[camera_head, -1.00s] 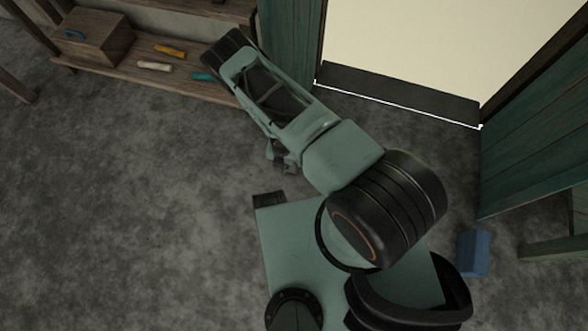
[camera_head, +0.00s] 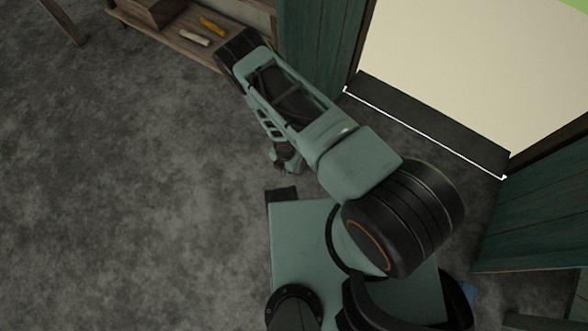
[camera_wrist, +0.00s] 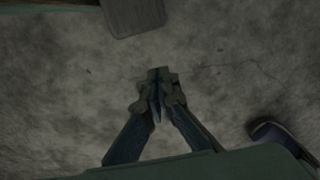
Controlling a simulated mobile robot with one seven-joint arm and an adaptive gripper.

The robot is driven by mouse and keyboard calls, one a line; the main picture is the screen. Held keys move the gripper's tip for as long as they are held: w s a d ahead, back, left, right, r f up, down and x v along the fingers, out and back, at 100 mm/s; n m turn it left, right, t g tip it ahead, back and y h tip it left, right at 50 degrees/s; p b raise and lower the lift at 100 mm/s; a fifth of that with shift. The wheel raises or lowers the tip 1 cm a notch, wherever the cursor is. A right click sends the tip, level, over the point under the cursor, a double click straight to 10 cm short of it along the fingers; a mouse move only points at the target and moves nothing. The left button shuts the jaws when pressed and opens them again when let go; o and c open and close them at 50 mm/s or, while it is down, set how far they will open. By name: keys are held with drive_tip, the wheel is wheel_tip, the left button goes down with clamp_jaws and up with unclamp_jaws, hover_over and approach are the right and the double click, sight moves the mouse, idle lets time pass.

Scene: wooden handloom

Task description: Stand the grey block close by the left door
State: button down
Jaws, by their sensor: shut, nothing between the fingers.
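My gripper (camera_head: 287,160) hangs low over the grey floor, beside the front edge of my base. In the wrist view its fingers (camera_wrist: 159,98) are shut together with nothing between them. The left door (camera_head: 318,45) is a teal plank panel at the left side of a bright doorway, beyond my arm. I cannot make out the grey block for certain. A flat grey-brown shape (camera_wrist: 132,14) is cut off by the top edge of the wrist view, apart from the fingers; I cannot tell what it is.
A low wooden shelf (camera_head: 178,38) at the top left holds a yellow piece (camera_head: 212,27) and a whitish piece (camera_head: 194,40). A dark sill (camera_head: 430,120) crosses the doorway. A right teal panel (camera_head: 530,210) stands opposite. The floor at left is clear.

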wheel_tip(320, 180, down, 10)
drive_tip(key=b, duration=0.4)
drive_tip(key=shift+b, duration=0.3)
drive_tip(key=shift+w+d+b, duration=0.55)
drive_tip(key=shift+w+d, duration=0.2)
drive_tip(key=shift+w, duration=0.3)
drive_tip(key=shift+w+d, duration=0.45)
drive_tip(key=shift+w, duration=0.05)
